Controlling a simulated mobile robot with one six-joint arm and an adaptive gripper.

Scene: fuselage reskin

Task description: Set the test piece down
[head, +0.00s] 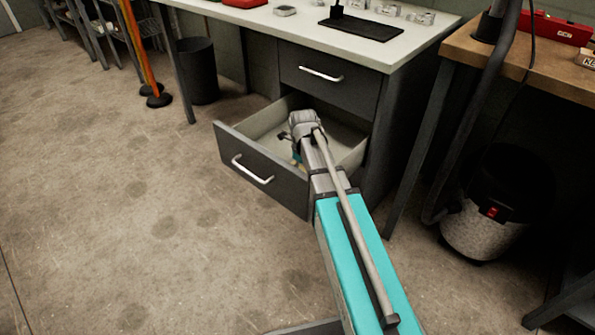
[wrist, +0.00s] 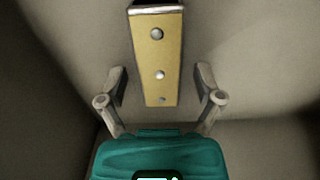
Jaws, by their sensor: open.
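The test piece (wrist: 158,55), a narrow yellowish strip with a row of round fasteners or holes, shows in the wrist view. It lies against the pale surface inside the open lower drawer (head: 232,143). My gripper (wrist: 160,84) is open, with one finger on each side of the strip's near part and a visible gap on both sides. The strip's near end runs down toward my teal gripper body. In the head view my gripper (head: 296,157) reaches down into the drawer, and my arm hides much of it. I cannot make out the strip there.
The upper drawer (head: 318,75) is shut. The white desk top (head: 290,31) above carries a black mat (head: 361,30) and small metal parts. A wooden bench (head: 530,55) and a shop vacuum (head: 489,205) stand right. A black bin (head: 198,70) stands left; the floor in front is clear.

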